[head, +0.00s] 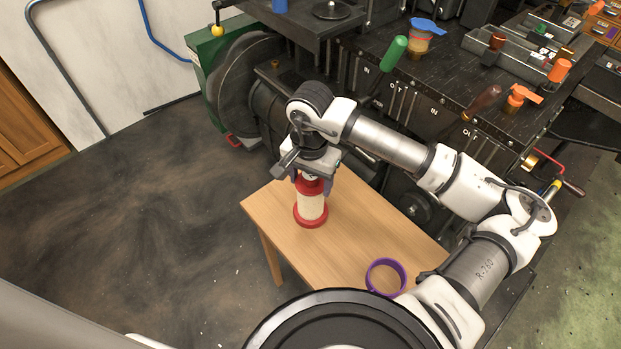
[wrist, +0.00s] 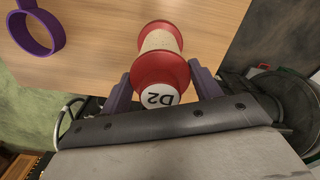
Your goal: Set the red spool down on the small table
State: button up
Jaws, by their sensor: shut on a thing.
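The red spool (head: 311,207) has red ends and a cream middle. It is upright at the left part of the small wooden table (head: 350,238); I cannot tell whether its base touches the top. My gripper (head: 314,182) is above it, shut on its upper red end. In the wrist view the spool (wrist: 160,60) shows a white cap marked "D2", between the purple fingers of my gripper (wrist: 160,88). The table top (wrist: 100,45) lies beyond it in that view.
A purple ring-like object (head: 386,277) with a handle stands at the table's near right; it also shows in the wrist view (wrist: 37,30). A dark machine bench (head: 450,70) with tools stands behind the table. The table's middle is clear.

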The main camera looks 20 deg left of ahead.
jog(key=shift+f, duration=0.1)
jog(key=o, duration=1.6)
jog(key=shift+r+p, duration=0.45)
jog(key=shift+r, duration=2.55)
jog(key=shift+s, duration=0.1)
